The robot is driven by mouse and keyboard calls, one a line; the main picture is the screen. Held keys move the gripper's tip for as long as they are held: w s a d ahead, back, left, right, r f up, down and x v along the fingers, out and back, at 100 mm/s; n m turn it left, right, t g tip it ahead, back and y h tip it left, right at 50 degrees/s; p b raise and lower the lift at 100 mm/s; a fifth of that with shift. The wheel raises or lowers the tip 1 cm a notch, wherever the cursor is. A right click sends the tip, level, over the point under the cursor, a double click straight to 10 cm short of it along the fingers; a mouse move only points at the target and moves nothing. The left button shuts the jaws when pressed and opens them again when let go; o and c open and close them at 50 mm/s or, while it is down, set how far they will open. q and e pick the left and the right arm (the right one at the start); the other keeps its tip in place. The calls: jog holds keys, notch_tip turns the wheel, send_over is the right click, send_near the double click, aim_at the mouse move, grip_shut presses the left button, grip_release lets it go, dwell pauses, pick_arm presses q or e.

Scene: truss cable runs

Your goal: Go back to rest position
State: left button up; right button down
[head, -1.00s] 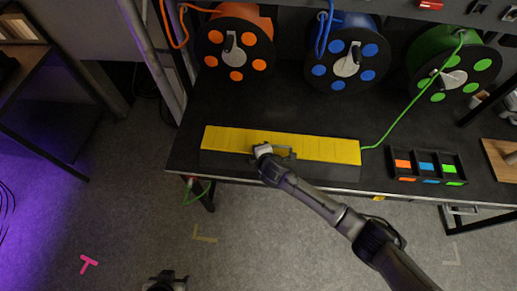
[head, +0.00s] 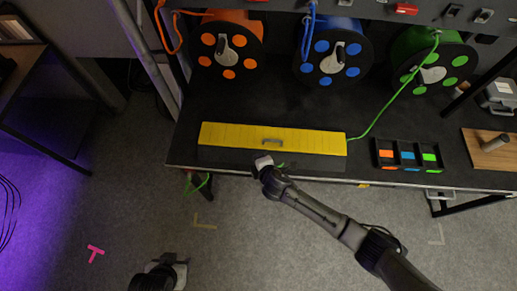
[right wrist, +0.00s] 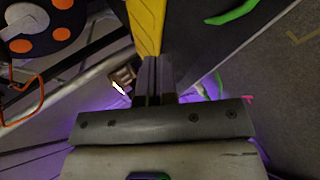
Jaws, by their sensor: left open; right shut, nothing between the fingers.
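My right gripper (head: 264,163) is at the front edge of the black workbench (head: 400,115) in the head view, just in front of the long yellow cover (head: 225,137) and apart from its grey handle (head: 272,142). In the right wrist view its fingers (right wrist: 155,85) are together with nothing between them. The yellow cover (right wrist: 147,25) shows beyond them there. My left gripper (head: 163,274) is low at the bottom of the head view, over the grey floor, far from the bench. It is open and empty; its fingertips are hard to make out.
Orange (head: 230,45), blue (head: 330,52) and green (head: 435,65) cable reels stand along the back. A green cable (head: 392,95) runs to the cover's right end. A sorting tray (head: 411,168) sits at right. The floor in front is clear.

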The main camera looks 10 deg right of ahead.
jog(key=shift+s+d+r, duration=0.1)
jog(key=shift+s+r, duration=0.2)
jog(key=shift+s, duration=0.25)
jog(key=s+d+r+m+g+h, duration=0.1)
jog(key=s+d+r+m, duration=0.3)
jog(key=r+m, duration=0.4)
jog(key=s+d+r+m+g+h, duration=0.2)
jog(key=s+d+r+m, duration=0.15)
jog(key=r+m, duration=0.45)
jog(key=s+d+m, duration=0.2)
jog(key=s+d, duration=0.5)
jog(key=s, duration=0.3)
jog(key=s+d+f+m+g, duration=0.1)
jog(key=s+f+g, duration=0.1)
jog(key=s+f, duration=0.3)
jog(key=s+d+f+g, duration=0.1)
jog(key=s+f+g, duration=0.1)
jog(key=s, duration=0.5)
notch_tip(320, 180, up, 20)
jog(key=p, duration=2)
jog(key=shift+s+f, duration=0.2)
jog(key=shift+s, duration=0.15)
